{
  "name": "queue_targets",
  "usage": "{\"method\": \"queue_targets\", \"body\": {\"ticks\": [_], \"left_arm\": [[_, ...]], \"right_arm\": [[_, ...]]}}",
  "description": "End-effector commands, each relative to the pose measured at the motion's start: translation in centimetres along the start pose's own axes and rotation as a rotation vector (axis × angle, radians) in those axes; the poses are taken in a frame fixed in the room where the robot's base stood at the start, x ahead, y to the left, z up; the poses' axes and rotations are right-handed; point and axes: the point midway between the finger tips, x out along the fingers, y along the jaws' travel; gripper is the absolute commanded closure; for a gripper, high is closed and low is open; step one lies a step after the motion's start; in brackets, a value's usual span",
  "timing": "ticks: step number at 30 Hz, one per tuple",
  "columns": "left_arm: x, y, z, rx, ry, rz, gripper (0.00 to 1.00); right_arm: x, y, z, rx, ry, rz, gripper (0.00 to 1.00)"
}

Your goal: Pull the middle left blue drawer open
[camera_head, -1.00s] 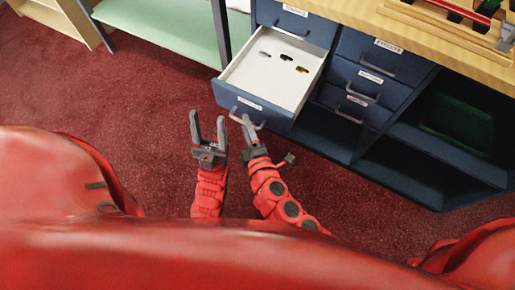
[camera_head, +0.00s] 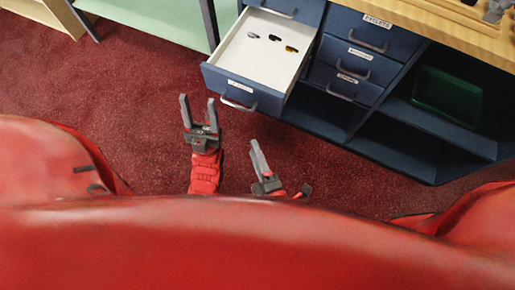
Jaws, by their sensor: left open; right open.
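The middle left blue drawer (camera_head: 231,84) stands pulled out from the blue cabinet. Its white inside shows, with a few small dark and yellowish items (camera_head: 272,41) lying in it. Its grey handle (camera_head: 238,104) is on the front, below a white label. My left gripper (camera_head: 198,101) is open and empty, in front of the drawer's left part and apart from it. My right gripper (camera_head: 272,150) is open and empty, below the drawer front and clear of the handle. Part of the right arm is hidden behind my red body.
Shut blue drawers (camera_head: 345,62) with grey handles are to the right. A green bin (camera_head: 447,97) sits in the open shelf further right. A pale green shelf unit (camera_head: 150,18) stands left of the cabinet. Red carpet (camera_head: 120,110) is free in front.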

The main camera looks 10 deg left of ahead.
Motion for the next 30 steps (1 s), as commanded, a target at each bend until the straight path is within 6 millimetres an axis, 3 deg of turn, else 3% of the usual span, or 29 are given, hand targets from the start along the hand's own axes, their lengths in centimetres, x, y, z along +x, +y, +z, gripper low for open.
{"method": "queue_targets", "body": {"ticks": [9, 30], "left_arm": [[0.56, -0.03, -0.10, 0.000, 0.000, 0.000, 0.45], [0.55, -0.03, -0.09, 0.000, 0.000, 0.000, 0.45]], "right_arm": [[-0.94, 0.39, -0.06, 0.002, 0.007, 0.012, 0.56], [-0.89, 0.19, 0.07, 0.001, 0.003, 0.008, 0.56]]}}
